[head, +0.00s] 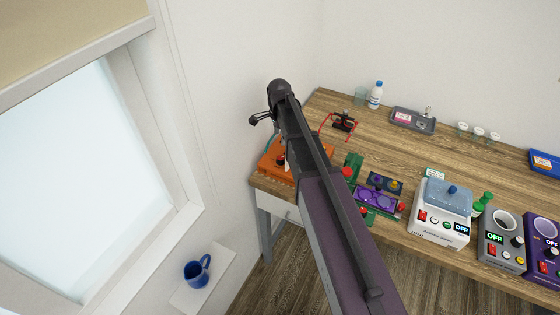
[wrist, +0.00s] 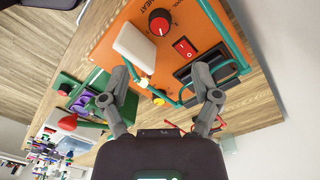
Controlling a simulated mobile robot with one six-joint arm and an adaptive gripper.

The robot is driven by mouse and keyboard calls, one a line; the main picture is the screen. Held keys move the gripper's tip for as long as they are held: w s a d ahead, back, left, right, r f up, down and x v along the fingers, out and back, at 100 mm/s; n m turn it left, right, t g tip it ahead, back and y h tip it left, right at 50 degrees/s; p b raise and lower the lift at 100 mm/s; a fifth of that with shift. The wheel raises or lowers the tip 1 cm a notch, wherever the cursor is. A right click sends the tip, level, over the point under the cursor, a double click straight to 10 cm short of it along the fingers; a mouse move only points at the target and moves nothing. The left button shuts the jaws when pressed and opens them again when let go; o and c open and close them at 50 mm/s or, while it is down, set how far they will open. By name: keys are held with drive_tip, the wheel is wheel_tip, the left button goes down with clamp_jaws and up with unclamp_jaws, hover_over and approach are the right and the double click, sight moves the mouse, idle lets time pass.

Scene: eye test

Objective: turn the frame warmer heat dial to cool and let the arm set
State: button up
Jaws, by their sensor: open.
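The frame warmer is an orange box (head: 272,163) at the table's left corner in the head view, partly hidden by my arm. In the wrist view its orange top (wrist: 112,45) fills the upper middle. The heat dial (wrist: 160,22) is a round black and red knob near the top, beside the printed word HEAT. Its exact setting is too small to read. My gripper (wrist: 162,80) is open and empty, with its fingers apart. The dial lies beyond the fingertips in the picture, not between them. In the head view my gripper (head: 259,118) hangs above and behind the warmer.
On the warmer sit a red rocker switch (wrist: 185,47), a white pad (wrist: 137,45) and a green wire frame. A green stand with a purple tray (head: 375,198) is right of the warmer. Red-framed glasses (head: 343,122) lie behind. A window wall is close on the left.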

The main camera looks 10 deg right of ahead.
sight(280, 158)
drive_tip(key=shift+s+f+b, duration=0.15)
drive_tip(key=shift+f+b, duration=4.95)
drive_tip(key=shift+f, duration=0.25)
clamp_jaws()
